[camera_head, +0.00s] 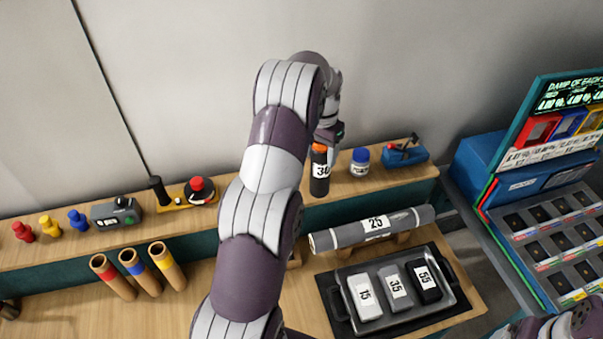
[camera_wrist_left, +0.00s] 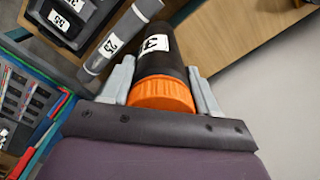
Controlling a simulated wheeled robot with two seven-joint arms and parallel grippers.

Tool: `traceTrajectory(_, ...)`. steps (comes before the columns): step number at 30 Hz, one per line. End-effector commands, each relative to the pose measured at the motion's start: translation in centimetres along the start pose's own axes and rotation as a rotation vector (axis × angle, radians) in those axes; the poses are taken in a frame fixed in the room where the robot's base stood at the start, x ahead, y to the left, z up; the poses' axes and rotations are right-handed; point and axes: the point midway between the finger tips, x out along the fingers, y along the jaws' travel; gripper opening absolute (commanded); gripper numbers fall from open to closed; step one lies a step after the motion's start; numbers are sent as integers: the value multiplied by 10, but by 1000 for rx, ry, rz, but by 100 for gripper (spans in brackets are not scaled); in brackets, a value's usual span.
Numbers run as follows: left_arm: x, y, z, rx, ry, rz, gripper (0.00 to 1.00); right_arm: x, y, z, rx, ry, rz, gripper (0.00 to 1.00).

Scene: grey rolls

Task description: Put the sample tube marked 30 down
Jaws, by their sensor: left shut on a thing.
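The sample tube marked 30 (camera_head: 320,180) is black with an orange cap and a white label. It is upright at the wooden shelf (camera_head: 387,182), left of a small blue-capped jar. I cannot tell whether its base touches the shelf. My left gripper (camera_head: 325,142) is shut on the tube near its cap. In the left wrist view the two fingers (camera_wrist_left: 162,88) flank the tube (camera_wrist_left: 172,58) just beyond the orange cap. My right gripper is not in view; only part of my right arm shows at the lower right.
The blue-capped jar (camera_head: 360,161) and a blue tool (camera_head: 404,152) stand on the shelf to the right. Below lie a grey roll marked 25 (camera_head: 350,234) and a black tray (camera_head: 337,306) with pieces marked 15, 35 and 55. A blue machine (camera_head: 515,178) stands at right.

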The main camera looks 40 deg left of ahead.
Motion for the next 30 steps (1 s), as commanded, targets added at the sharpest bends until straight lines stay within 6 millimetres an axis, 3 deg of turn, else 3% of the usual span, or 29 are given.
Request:
traceTrajectory(9,40,-71,-3,-2,-1,1,3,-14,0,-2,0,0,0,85)
traceTrajectory(12,48,-85,-4,0,2,-1,3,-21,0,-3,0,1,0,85)
traceTrajectory(14,54,-89,-4,0,1,-1,3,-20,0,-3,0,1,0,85)
traceTrajectory(18,88,-91,-4,1,-1,1,3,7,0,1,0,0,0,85)
traceTrajectory(19,80,-91,-4,1,-2,1,3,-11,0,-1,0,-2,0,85)
traceTrajectory(21,88,-91,-4,1,-1,1,3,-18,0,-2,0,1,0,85)
traceTrajectory(30,96,-91,-4,1,1,-1,3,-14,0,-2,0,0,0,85)
